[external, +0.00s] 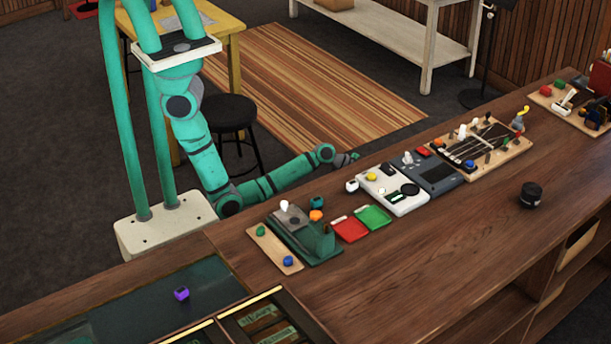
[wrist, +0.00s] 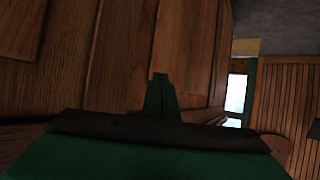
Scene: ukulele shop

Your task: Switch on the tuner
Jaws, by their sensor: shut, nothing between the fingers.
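My gripper (external: 355,156) is shut and empty. It is at the counter's far edge, behind and apart from a white box and a dark grey box. In the wrist view the closed fingertips (wrist: 160,84) point at brown wood panels. The white box (external: 408,205) has a yellow button, a white knob at its left corner and a dark oval part. The dark grey box (external: 441,178) to its right has a dark panel and a pale lever-like part. I cannot tell which one is the tuner; neither clearly shows in the wrist view.
The wooden counter (external: 440,260) runs diagonally. Red (external: 351,229) and green (external: 374,216) trays and a green device (external: 318,243) stand left of the white box. A board with strings (external: 510,146) stands right. A black jar (external: 531,195) stands nearer the front. A black stool (external: 229,112) is behind my arm.

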